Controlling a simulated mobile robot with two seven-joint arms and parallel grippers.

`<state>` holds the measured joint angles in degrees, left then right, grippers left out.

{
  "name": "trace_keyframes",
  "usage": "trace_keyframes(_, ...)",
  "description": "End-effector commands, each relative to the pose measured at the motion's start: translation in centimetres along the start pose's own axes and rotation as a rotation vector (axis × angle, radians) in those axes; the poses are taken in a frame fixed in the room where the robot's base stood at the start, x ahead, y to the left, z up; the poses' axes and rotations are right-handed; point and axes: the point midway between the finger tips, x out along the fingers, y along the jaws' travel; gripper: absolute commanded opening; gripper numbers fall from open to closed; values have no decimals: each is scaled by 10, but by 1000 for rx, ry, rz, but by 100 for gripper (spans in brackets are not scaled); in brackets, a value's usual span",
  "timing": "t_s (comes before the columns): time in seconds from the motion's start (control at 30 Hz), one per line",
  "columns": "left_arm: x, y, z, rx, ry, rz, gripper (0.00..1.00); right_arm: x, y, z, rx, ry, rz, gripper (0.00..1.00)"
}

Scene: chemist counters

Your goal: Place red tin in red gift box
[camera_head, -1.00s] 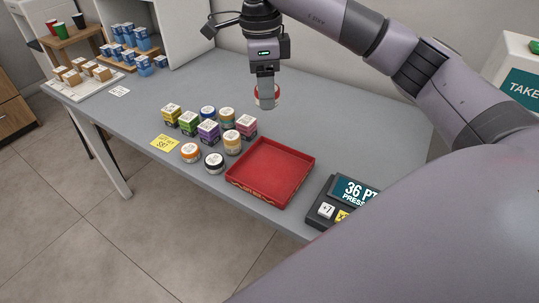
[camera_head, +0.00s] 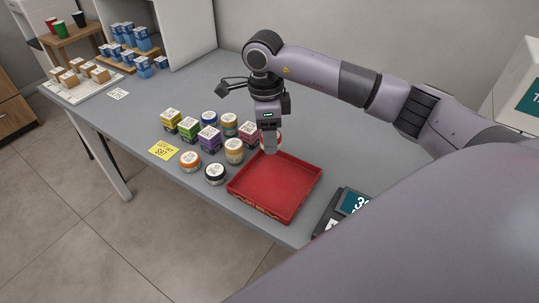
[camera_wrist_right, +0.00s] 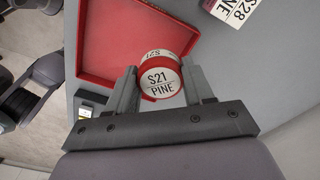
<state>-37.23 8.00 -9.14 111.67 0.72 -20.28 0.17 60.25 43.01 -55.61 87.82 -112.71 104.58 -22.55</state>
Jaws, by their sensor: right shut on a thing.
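The red tin (camera_wrist_right: 160,78), with a white lid reading "S21 PINE", is between the fingers of my right gripper (camera_wrist_right: 160,88) in the right wrist view. In the head view my right gripper (camera_head: 270,142) is shut on it and mostly hides it. The gripper is at the far edge of the red gift box (camera_head: 274,192), an open shallow red tray on the counter. The box looks empty. It also shows in the right wrist view (camera_wrist_right: 105,40). My left gripper is not in view.
Several tins and small boxes stand left of the box, including an orange tin (camera_head: 189,161), a black tin (camera_head: 215,174) and a pink box (camera_head: 249,134). A dark display device (camera_head: 347,208) stands at the right. The counter (camera_head: 160,97) is clear behind the tins.

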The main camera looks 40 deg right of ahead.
Motion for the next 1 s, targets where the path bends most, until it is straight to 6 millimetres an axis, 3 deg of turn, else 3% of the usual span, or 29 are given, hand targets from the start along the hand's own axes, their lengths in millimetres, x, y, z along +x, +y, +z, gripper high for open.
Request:
trace_keyframes(0.1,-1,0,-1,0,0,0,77,19,0,1,0,0,1,21)
trace_keyframes(0.33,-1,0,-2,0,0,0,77,36,0,2,-1,-1,0,21)
trace_keyframes(0.57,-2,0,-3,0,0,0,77,69,0,4,1,0,2,21)
trace_keyframes(0.93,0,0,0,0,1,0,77,74,-1,4,0,-1,-1,21)
trace_keyframes(0.97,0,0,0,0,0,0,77,74,-1,4,0,-1,-1,55)
trace_keyframes(1.0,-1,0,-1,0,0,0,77,73,-1,4,0,-1,-1,62)
